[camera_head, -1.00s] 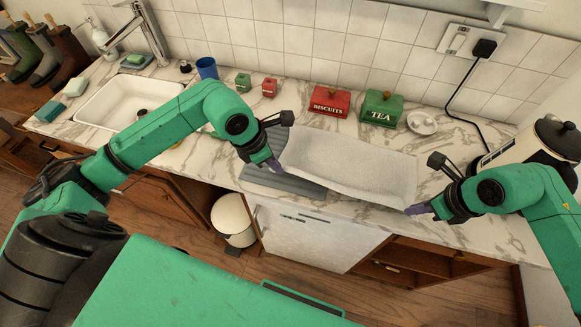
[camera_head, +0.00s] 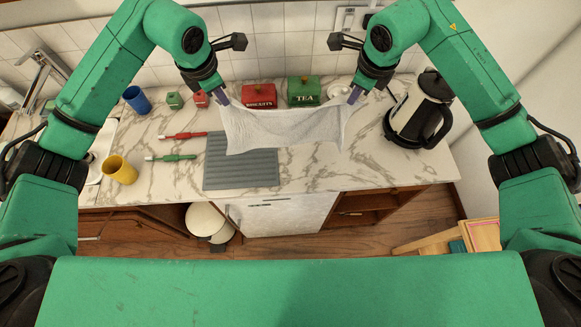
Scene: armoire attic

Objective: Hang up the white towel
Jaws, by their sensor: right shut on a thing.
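The white towel (camera_head: 285,128) hangs stretched between my two grippers above the counter, its top edge sagging in the middle. My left gripper (camera_head: 222,97) is shut on the towel's upper left corner, in front of the red biscuits tin. My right gripper (camera_head: 354,95) is shut on its upper right corner, left of the kettle. The towel's lower part hangs in front of the counter surface and covers part of the grey ribbed mat. No hook or rail for the towel is visible.
The grey mat (camera_head: 240,172) lies on the marble counter (camera_head: 330,175). A red biscuits tin (camera_head: 259,96) and green tea tin (camera_head: 303,91) stand behind the towel. A kettle (camera_head: 418,112) stands right.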

